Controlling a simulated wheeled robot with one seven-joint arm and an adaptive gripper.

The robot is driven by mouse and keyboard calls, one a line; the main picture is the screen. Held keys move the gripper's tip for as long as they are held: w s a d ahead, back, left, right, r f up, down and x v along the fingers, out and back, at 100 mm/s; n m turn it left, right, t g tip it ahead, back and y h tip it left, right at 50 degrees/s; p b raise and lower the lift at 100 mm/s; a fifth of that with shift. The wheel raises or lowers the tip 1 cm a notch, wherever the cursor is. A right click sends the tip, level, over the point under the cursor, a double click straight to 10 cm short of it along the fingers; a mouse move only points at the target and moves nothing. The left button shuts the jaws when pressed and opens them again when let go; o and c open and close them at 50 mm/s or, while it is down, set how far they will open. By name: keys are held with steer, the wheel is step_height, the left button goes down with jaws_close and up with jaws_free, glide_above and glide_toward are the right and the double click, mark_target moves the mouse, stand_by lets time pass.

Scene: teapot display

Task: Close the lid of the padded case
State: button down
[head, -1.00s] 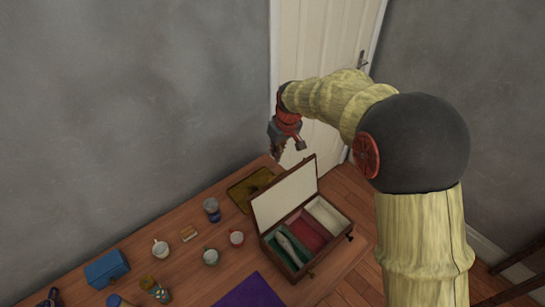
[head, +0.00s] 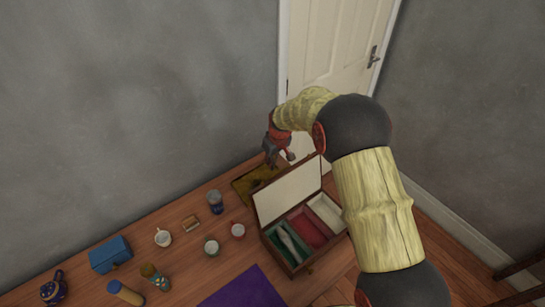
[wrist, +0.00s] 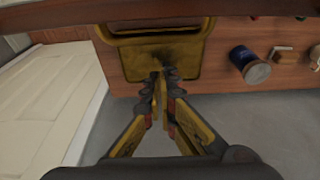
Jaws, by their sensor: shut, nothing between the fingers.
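The padded case (head: 312,262) stands open near the right end of the table. Its pale-lined lid (head: 288,193) is raised roughly upright on the side towards the wall. The case has green, red and white padded compartments, and a pale slender item lies in the green one. My gripper (head: 273,163) is behind the lid, on its wall side, above the brassy tray (head: 238,186). In the wrist view my gripper (wrist: 162,75) has its fingers together and empty over the tray. I cannot tell whether it touches the lid.
A blue box (head: 110,254) is farther left. A purple cloth (head: 245,290) lies in front. The wall and door are behind.

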steer(key=shift+s+d+r, duration=0.45)
steer(key=shift+s+r, duration=0.1)
steer(key=shift+s, duration=0.15)
steer(key=shift+s+d+r, duration=0.45)
steer(key=shift+s+r, duration=0.05)
steer(key=shift+s, duration=0.15)
steer(key=shift+s, duration=0.1)
steer(key=shift+d+b, duration=0.15)
steer(key=shift+b, duration=0.3)
